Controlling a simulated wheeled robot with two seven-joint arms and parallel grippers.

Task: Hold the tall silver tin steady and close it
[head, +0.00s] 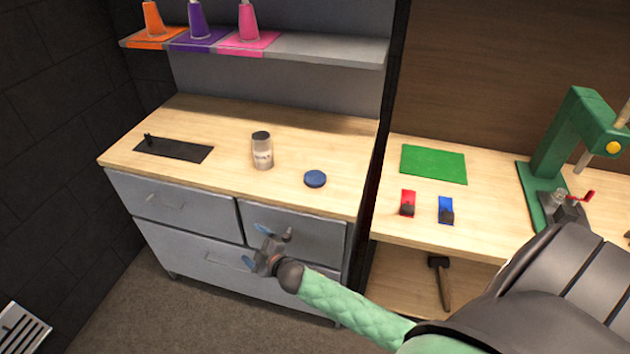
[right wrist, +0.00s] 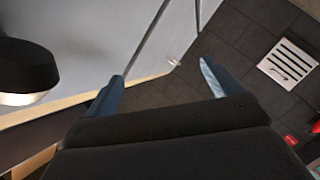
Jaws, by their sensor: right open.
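The tall silver tin (head: 262,154) stands upright on the wooden top of the grey drawer cabinet, with a label on its side and a dark top. A round blue lid (head: 315,179) lies flat on the same top, to the right of the tin and apart from it. My right gripper (head: 274,231) is open and empty in front of the cabinet drawers, lower than the tin and lid in the picture and touching neither. Its two blue-grey fingers also show spread in the right wrist view (right wrist: 162,72). My left gripper is not in view.
A black plate (head: 174,149) lies left of the tin on the cabinet top (head: 222,125). A shelf above holds orange, purple and pink cones (head: 249,24). The right bench has a green mat (head: 434,164), red and blue pieces and a green press (head: 560,150). Bare wood surrounds the tin.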

